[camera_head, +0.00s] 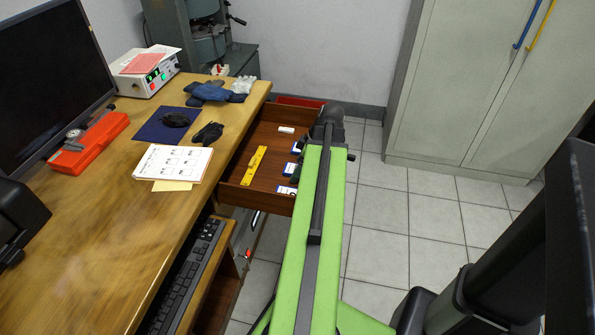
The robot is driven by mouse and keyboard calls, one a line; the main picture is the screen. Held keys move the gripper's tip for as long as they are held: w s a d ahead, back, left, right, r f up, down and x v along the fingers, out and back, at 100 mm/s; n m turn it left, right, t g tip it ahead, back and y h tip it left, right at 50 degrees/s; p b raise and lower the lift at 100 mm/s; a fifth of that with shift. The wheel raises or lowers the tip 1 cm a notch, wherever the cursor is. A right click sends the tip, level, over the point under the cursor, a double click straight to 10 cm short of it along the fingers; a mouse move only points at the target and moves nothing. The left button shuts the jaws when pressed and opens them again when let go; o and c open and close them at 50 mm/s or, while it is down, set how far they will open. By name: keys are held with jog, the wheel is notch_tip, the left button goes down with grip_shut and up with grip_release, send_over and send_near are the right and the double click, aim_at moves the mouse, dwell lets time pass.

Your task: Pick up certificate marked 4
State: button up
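No certificate marked 4 can be made out; any numbers are too small to read. Several small white and blue-white pieces lie in the open wooden drawer (266,140), among them a white one (286,129) at the back and a blue-white one (289,168) nearer the front. Part of the drawer's right side is hidden by my green arm. A white printed sheet (172,163) lies on the desk, left of the drawer. The dark end of my arm, with my gripper (328,125), is at the drawer's right edge; its fingers cannot be made out.
A yellow bar (254,165) lies in the drawer. The wooden desk (85,240) holds a monitor (45,80), an orange case (90,142), gloves (215,92) and a blue mat (155,130). A grey cabinet (450,100) stands at the right. Tiled floor between is clear.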

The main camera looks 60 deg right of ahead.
jog(key=c, duration=1.5)
jog(key=shift+o, duration=0.2)
notch_tip(320, 180, up, 10)
jog(key=p, duration=1)
jog(key=shift+r, duration=0.2)
